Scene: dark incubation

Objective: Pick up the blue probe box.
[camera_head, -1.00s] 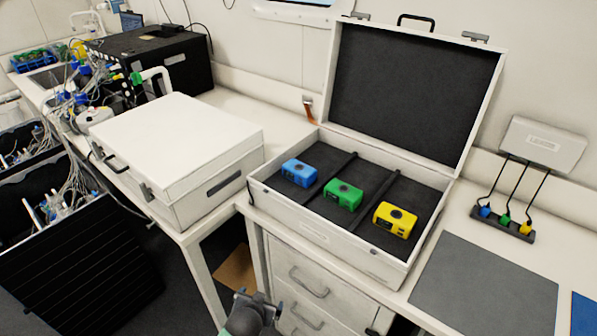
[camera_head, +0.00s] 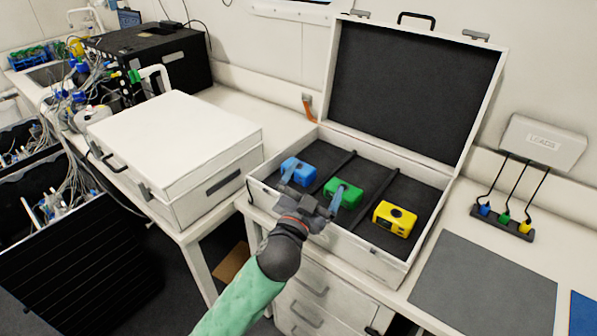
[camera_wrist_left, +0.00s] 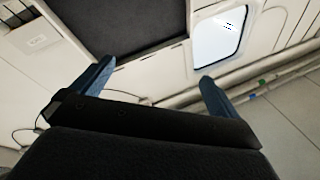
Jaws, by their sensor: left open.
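The blue probe box (camera_head: 299,172) lies in the left compartment of the open white case (camera_head: 333,236). My left gripper (camera_head: 314,190) is open and empty over the case's front part, its fingers apart. One finger overlaps the blue box in the picture and the other overlaps the green box (camera_head: 343,190); I cannot tell whether they touch. In the left wrist view my left gripper (camera_wrist_left: 155,80) shows both fingers spread with nothing between them, facing the dark lid lining and wall; the blue box is not seen there. My right gripper is not in view.
A yellow box (camera_head: 395,218) lies in the case's right compartment. Dark dividers separate the compartments. The raised lid (camera_head: 411,90) stands behind. A closed white case (camera_head: 175,140) is to the left. A grey mat (camera_head: 484,284) and a plug strip (camera_head: 503,222) are to the right.

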